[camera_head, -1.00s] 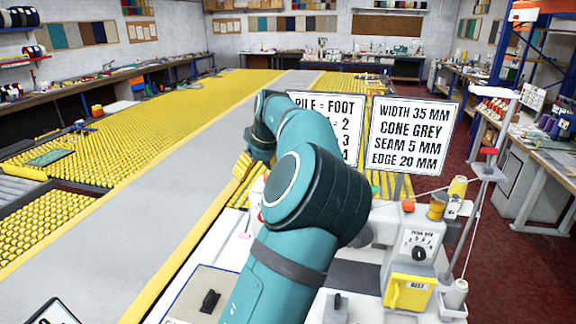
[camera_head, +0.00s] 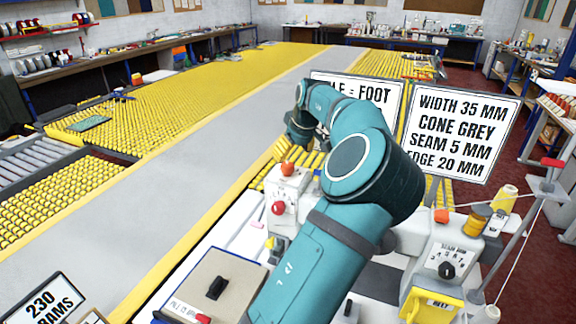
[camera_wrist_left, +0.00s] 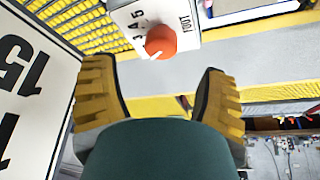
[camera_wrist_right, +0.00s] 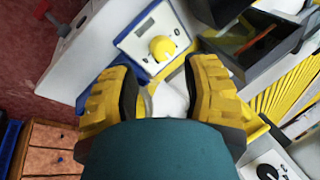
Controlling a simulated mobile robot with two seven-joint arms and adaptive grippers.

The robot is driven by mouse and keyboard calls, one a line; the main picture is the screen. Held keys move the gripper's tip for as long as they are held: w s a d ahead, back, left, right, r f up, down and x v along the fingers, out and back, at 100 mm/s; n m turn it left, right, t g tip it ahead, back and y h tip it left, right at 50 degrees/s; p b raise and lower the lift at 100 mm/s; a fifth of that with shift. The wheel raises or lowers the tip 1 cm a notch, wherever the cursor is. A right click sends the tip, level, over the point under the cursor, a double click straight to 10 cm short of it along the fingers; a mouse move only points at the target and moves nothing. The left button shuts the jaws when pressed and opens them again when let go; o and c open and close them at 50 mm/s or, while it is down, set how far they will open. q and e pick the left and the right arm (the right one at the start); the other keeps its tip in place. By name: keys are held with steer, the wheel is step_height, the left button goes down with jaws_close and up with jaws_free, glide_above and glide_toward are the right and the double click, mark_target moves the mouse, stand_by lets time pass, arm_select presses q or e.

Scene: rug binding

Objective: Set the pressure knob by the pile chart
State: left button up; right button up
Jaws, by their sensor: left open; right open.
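An orange knob (camera_wrist_left: 160,42) with a white pointer mark sits on a white dial plate (camera_wrist_left: 124,14) marked FOOT in the left wrist view. Digits 3, 4 and 5 show beside it; which mark the pointer meets is unclear. My left gripper (camera_wrist_left: 158,98) is open, its fingers apart and short of the knob. In the head view it (camera_head: 299,130) is partly hidden behind my arm, near the pile chart (camera_head: 388,98), whose rows are mostly covered. My right gripper (camera_wrist_right: 157,95) is open and empty below a yellow knob (camera_wrist_right: 162,48) on a white panel.
A white post with an orange top (camera_head: 287,168) and red knob (camera_head: 278,208) stands left of my arm. A second sign (camera_head: 460,125) reads width, cone, seam and edge. A seam dial (camera_head: 447,270) and thread cones stand at right. The grey strip (camera_head: 190,160) is clear.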

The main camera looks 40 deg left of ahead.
mark_target(288, 165)
arm_select(q)
steer(key=x, duration=0.6)
steer(key=shift+a+f, duration=0.1)
steer(key=shift+f, duration=0.1)
steer(key=shift+s, duration=0.1)
steer(key=c, duration=1.2)
